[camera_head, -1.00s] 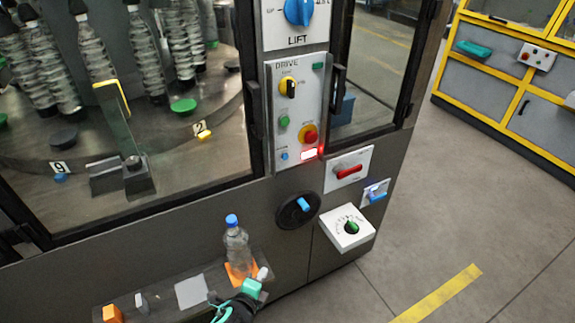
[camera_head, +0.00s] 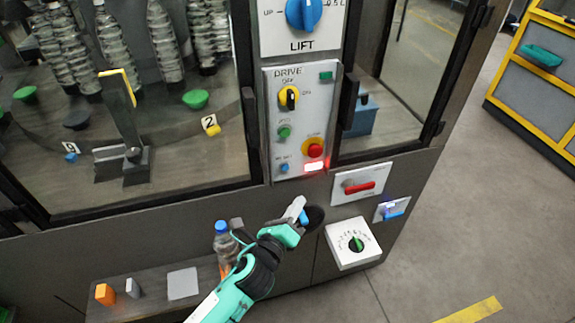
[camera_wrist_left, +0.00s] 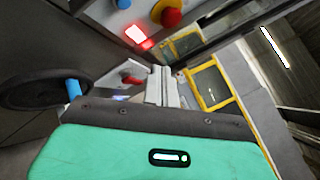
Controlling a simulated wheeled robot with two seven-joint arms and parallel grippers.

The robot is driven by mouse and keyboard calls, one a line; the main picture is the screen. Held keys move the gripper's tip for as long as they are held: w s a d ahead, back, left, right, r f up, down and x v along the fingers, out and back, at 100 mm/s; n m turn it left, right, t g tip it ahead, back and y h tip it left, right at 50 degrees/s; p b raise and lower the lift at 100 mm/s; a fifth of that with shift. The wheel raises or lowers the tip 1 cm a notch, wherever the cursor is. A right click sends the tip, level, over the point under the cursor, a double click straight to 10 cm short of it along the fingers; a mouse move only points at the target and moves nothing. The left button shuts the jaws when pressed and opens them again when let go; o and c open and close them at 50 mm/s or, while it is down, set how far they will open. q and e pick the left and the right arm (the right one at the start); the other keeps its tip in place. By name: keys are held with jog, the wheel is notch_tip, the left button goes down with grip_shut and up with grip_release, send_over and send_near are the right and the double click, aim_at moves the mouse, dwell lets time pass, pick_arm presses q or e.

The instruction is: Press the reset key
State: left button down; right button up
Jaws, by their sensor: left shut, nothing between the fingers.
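The DRIVE panel (camera_head: 268,120) is upright on the machine front. A small blue key (camera_head: 284,168), its label too small to read surely, is at its lower left; it also shows at the top edge of the left wrist view (camera_wrist_left: 123,3). A red stop button (camera_head: 315,151) on a yellow collar is above and right of it, and a lit red lamp (camera_head: 314,167) is beside it. My left gripper (camera_head: 298,205) is shut and empty, below the panel in front of the handwheel. Its closed fingertips (camera_wrist_left: 160,78) point ahead in the wrist view. My right gripper is out of view.
A black handwheel (camera_head: 316,216) with a blue knob is partly hidden behind my left gripper. A red handle (camera_head: 361,187) and a white dial box (camera_head: 352,248) stick out at the right. A bottle (camera_head: 222,240) stands on the lower shelf, partly behind my arm. Black door handles flank the panel.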

pick_arm(q)
jog(key=w+a, duration=0.2)
jog(key=w, duration=0.6)
jog(key=shift+w+a, duration=0.2)
jog(key=shift+a, duration=0.15)
dwell(2.0)
jog(key=shift+w+a, duration=0.15)
jog(key=shift+w, duration=0.25)
jog(key=shift+w+a, duration=0.15)
jog(key=shift+w, duration=0.25)
dwell(0.6)
jog(key=shift+s, duration=0.2)
jog(key=shift+s+d, duration=0.3)
jog(key=shift+s, duration=0.35)
jog(key=shift+s+d+p, duration=0.1)
jog(key=shift+s+d, duration=0.15)
jog(key=shift+s, duration=0.55)
jog(key=shift+s+d+p, duration=0.1)
jog(key=shift+s+d, duration=0.15)
jog(key=shift+s, duration=0.55)
jog(key=shift+s+d+p, duration=0.1)
jog(key=shift+s+d, duration=0.15)
jog(key=shift+s, duration=0.55)
jog(key=shift+a, duration=0.1)
